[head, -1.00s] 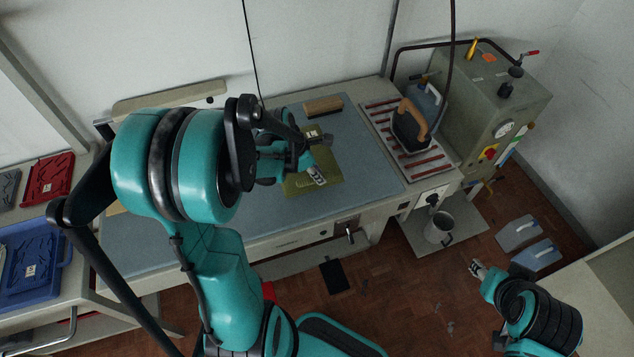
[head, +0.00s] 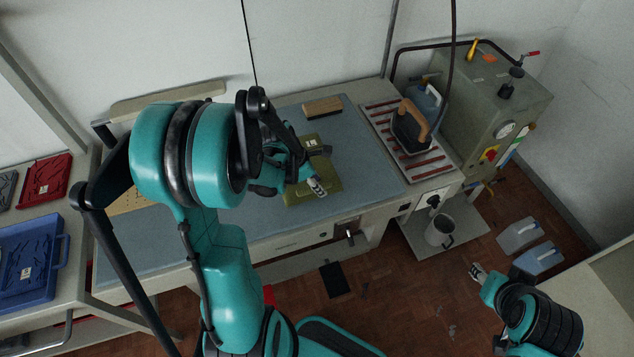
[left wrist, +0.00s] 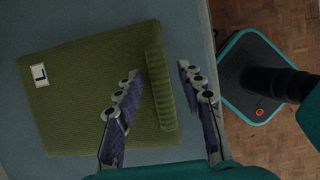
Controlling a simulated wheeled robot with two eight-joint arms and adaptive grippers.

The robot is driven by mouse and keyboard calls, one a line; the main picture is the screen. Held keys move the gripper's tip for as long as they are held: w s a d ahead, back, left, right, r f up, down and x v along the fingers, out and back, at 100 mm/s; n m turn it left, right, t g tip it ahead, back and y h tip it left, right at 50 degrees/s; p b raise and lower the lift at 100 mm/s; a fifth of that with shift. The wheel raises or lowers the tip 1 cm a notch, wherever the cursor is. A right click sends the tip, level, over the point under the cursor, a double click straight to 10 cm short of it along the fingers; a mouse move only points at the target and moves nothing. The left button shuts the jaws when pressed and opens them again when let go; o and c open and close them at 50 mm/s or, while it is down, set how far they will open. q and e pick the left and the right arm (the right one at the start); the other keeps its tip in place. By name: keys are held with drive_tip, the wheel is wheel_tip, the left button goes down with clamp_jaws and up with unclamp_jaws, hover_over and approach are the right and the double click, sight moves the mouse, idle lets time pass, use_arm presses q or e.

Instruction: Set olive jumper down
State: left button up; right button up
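The olive jumper (head: 327,196) is folded flat on the blue-grey worktop, with a white size label near its far edge. In the left wrist view the jumper (left wrist: 95,90) lies with a thick ribbed fold along its right side. My left gripper (head: 316,187) is over its near part. In the left wrist view its fingers (left wrist: 158,71) are apart, one on each side of the ribbed fold, with gaps to it. My right gripper (head: 478,271) hangs over the floor at the lower right, away from the jumper; its fingers are too small to read.
The blue-grey worktop (head: 375,165) is clear right of the jumper. A brown block (head: 322,107) lies behind it. An iron (head: 411,128) stands on a red-striped rest at the right, beside a grey boiler (head: 490,105). A blue tray (head: 30,262) and a red tray (head: 43,180) are at the left.

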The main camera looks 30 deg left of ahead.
use_arm(q)
drive_tip(key=shift+r, duration=0.15)
drive_tip(key=p+v, duration=0.4)
drive_tip(key=v, duration=0.7)
drive_tip(key=s+d+r+m+t+y, duration=0.1)
drive_tip(key=d+m, duration=0.3)
drive_tip(key=m, duration=0.5)
drive_tip(key=s+d+r+m+t+y, duration=0.1)
drive_tip(key=s+d+r+m, duration=0.3)
drive_tip(key=m, duration=0.5)
drive_tip(key=s+d+r+m+t, duration=0.1)
drive_tip(key=d+m, duration=0.4)
drive_tip(key=m, duration=0.5)
drive_tip(key=shift+s+r+t+y, duration=0.4)
drive_tip(key=shift+s+r, duration=0.25)
drive_tip(key=shift+s, duration=0.25)
drive_tip(key=shift+d, duration=0.1)
